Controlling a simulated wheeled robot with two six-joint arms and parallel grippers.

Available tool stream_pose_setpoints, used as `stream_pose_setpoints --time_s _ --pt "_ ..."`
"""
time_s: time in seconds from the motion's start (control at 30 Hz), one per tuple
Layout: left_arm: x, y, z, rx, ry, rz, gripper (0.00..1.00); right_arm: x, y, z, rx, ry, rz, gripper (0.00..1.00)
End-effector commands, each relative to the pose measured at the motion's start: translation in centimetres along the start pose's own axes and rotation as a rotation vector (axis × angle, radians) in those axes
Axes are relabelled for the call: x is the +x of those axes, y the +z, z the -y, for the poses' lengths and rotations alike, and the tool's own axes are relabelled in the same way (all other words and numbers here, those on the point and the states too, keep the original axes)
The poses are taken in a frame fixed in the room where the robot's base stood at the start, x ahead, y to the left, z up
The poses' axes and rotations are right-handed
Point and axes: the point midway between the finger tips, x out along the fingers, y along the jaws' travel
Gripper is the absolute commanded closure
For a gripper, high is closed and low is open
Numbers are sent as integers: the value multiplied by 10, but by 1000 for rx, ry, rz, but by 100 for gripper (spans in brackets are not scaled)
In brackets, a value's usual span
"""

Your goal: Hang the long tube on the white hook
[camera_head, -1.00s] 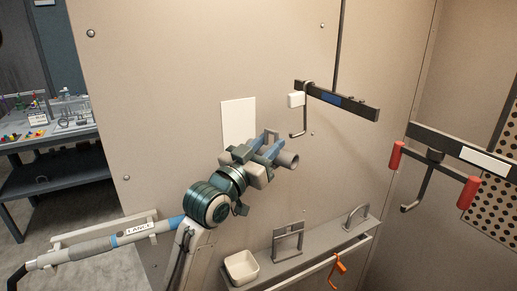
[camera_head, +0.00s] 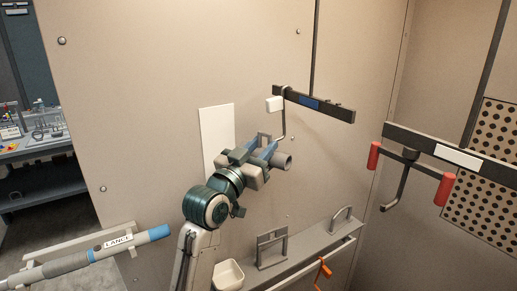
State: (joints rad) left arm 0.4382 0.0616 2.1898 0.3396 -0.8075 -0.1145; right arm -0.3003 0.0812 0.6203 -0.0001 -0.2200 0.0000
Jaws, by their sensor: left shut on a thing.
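My left gripper (camera_head: 262,160) is shut on a grey tube (camera_head: 282,162). The tube's open end points right, and its rest is hidden behind the gripper, so its length cannot be told. A thin metal hook (camera_head: 284,118) hangs from a dark bar (camera_head: 335,112) with a blue label, a white block at its top. In the picture the hook's lower end is just above the gripper. On the right, another dark bar (camera_head: 408,138) has a white label (camera_head: 457,155), and a dark hook (camera_head: 396,192) with red-ended arms below it. The tube is apart from this hook. My right gripper is out of view.
A lance (camera_head: 75,262) lies on a rack at lower left. A perforated panel (camera_head: 490,205) is on the right wall. The space between tube and right hook looks clear.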

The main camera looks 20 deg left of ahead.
Motion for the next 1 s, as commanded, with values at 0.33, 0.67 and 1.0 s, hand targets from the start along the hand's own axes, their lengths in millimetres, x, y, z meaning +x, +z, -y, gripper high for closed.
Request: stream_pose_setpoints --time_s 0.33,0.67,1.0 --pt "13 2 -6 -2 1 -2 100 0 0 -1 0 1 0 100" --pt "24 6 -12 -1 0 -2 100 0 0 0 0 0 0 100" --pt "34 8 -16 0 0 -1 100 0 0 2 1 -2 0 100"
